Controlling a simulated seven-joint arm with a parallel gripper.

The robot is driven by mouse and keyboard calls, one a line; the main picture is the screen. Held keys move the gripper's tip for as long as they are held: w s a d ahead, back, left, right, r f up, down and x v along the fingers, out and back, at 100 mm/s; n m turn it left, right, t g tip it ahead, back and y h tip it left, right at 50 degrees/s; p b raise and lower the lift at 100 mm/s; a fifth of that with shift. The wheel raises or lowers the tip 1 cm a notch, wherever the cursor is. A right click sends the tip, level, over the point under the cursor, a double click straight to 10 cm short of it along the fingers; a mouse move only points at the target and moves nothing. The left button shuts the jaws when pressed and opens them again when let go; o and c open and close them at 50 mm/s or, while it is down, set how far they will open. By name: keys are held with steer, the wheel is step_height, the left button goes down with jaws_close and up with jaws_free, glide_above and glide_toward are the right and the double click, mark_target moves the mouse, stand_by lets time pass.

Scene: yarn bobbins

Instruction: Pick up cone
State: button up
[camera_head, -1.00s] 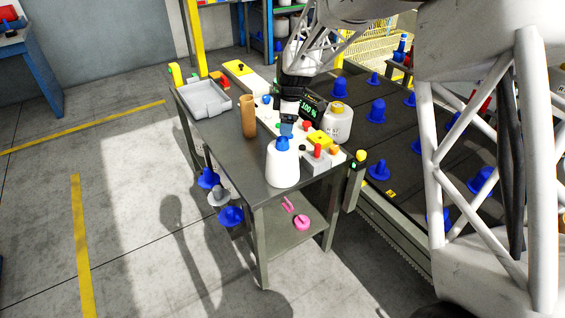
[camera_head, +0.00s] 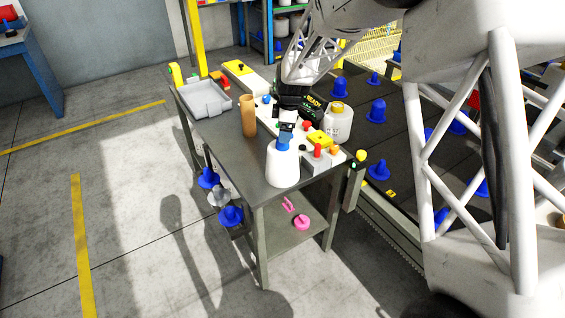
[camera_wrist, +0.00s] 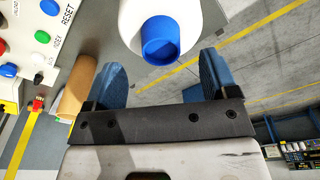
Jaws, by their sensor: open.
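The cone is a white yarn bobbin (camera_head: 283,168) with a blue top (camera_wrist: 160,41), standing upright on the dark table near its front corner. It also shows in the wrist view (camera_wrist: 190,12) at the top centre, its blue top facing the camera. My gripper (camera_head: 285,138) is right at the cone's top in the head view and partly covers it. In the wrist view my gripper (camera_wrist: 160,82) has its two blue fingers wide apart, with the blue top just ahead of the gap between them. The fingers hold nothing.
A brown tube (camera_head: 248,116) stands on the table (camera_head: 222,138), left of the cone. A control panel with coloured buttons (camera_head: 320,138) lies along the right edge. A grey tray (camera_head: 207,100) sits at the back left. Another white bobbin (camera_head: 338,124) stands behind the panel.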

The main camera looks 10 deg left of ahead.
mark_target(283, 158)
steer(key=shift+s+a+f, duration=0.1)
steer(key=shift+a+f, duration=0.1)
steer(key=shift+f, duration=1)
steer(key=shift+a+f, duration=0.15)
steer(key=shift+f, duration=1)
steer(key=shift+c, duration=0.2)
jaws_close()
